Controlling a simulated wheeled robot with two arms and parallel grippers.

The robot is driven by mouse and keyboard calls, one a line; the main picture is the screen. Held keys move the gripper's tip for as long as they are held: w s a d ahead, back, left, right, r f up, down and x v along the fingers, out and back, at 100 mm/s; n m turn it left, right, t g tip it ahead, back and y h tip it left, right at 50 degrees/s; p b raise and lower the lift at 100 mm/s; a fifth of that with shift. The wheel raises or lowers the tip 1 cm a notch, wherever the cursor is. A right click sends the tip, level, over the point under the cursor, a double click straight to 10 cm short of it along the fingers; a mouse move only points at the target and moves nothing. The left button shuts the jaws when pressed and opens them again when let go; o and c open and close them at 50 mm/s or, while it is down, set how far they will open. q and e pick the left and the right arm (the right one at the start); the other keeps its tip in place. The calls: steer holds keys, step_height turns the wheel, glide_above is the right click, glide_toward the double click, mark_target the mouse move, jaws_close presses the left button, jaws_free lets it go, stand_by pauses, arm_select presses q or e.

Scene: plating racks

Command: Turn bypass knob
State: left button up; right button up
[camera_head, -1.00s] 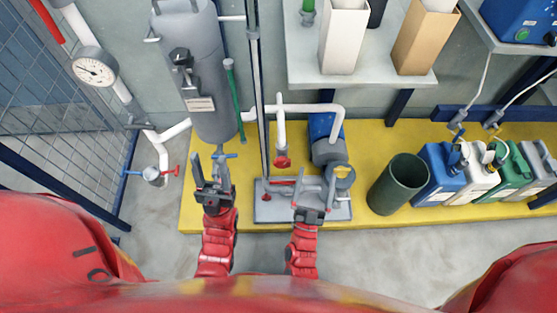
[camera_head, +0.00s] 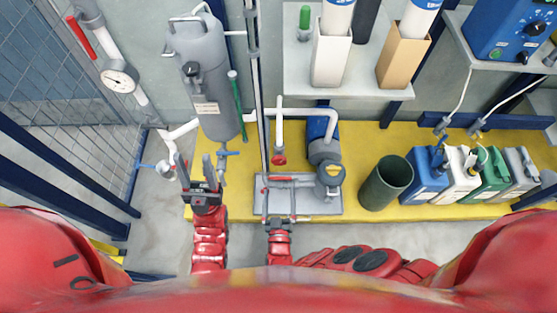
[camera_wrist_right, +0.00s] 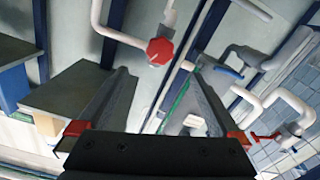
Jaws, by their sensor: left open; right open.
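A red knob (camera_head: 279,159) sits at the lower end of a white vertical pipe, left of the blue pump (camera_head: 322,140). It also shows in the right wrist view (camera_wrist_right: 160,51), beyond the fingertips and near the middle. I see no readable label marking a knob as bypass. My right gripper (camera_head: 279,198) is open and empty, in front of the red knob and over the grey base plate (camera_head: 325,208), apart from the knob. My left gripper (camera_head: 196,168) is open and empty, below the grey tank (camera_head: 203,85) and left of a small blue-handled valve (camera_head: 227,153).
A dark green bin (camera_head: 388,182) and several canisters (camera_head: 430,177) stand at right. A mesh fence (camera_head: 60,90) and a gauge (camera_head: 119,76) are at left.

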mark_target(279, 163)
steer(key=w+b, duration=0.3)
steer(key=w, duration=0.9)
steer(key=shift+w+a+f, duration=0.1)
steer(key=shift+w, duration=0.7)
steer(key=c, duration=1.4)
steer(key=shift+o, duration=0.2)
steer(key=shift+s+m, duration=0.1)
steer(key=shift+m, duration=0.2)
